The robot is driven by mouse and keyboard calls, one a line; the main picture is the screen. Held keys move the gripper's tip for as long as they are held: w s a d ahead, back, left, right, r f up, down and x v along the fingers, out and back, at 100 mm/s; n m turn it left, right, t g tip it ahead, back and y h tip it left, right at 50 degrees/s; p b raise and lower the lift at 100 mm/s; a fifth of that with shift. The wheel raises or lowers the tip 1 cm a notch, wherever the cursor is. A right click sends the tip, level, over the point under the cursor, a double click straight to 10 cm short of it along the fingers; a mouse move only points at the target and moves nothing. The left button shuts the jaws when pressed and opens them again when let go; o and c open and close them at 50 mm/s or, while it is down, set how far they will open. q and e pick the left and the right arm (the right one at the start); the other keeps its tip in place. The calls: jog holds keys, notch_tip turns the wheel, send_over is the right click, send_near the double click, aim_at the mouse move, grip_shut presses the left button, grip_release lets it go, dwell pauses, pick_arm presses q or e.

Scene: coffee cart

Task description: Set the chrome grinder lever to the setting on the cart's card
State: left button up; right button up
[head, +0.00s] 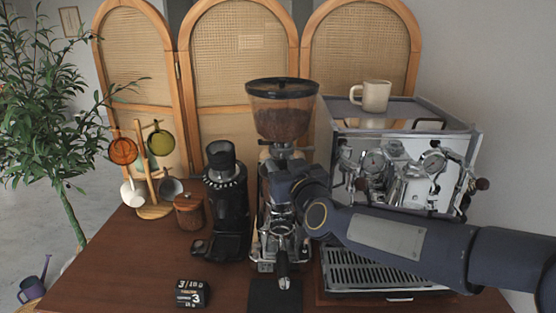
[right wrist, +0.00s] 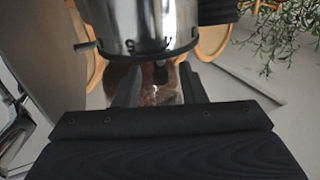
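The chrome grinder (head: 283,230) stands mid-cart under a tinted hopper of beans (head: 283,115). My right arm crosses in front of it from the right, and the right gripper hides part of its body. In the right wrist view the chrome body (right wrist: 138,22) appears upside down, with dark marks on its lower rim. A small dark knob (right wrist: 160,73) at the rim lies between the spread fingers of my right gripper (right wrist: 157,80); I see no grip on it. A short rod (right wrist: 85,47) sticks out left. The black card (head: 192,293) at the front shows a white 3. My left gripper is out of view.
A black grinder (head: 228,205) and a wooden jar (head: 188,212) stand to the left, near a mug tree (head: 155,211). The espresso machine (head: 455,140), with a mug (head: 376,95) on top, is at the right. The front left of the cart is mostly clear.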

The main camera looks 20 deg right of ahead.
jog(key=shift+w+a, duration=0.25)
jog(key=shift+w, duration=0.85)
jog(key=shift+w+d, duration=0.1)
jog(key=shift+w, duration=0.4)
jog(key=shift+c, duration=0.3)
grip_shut()
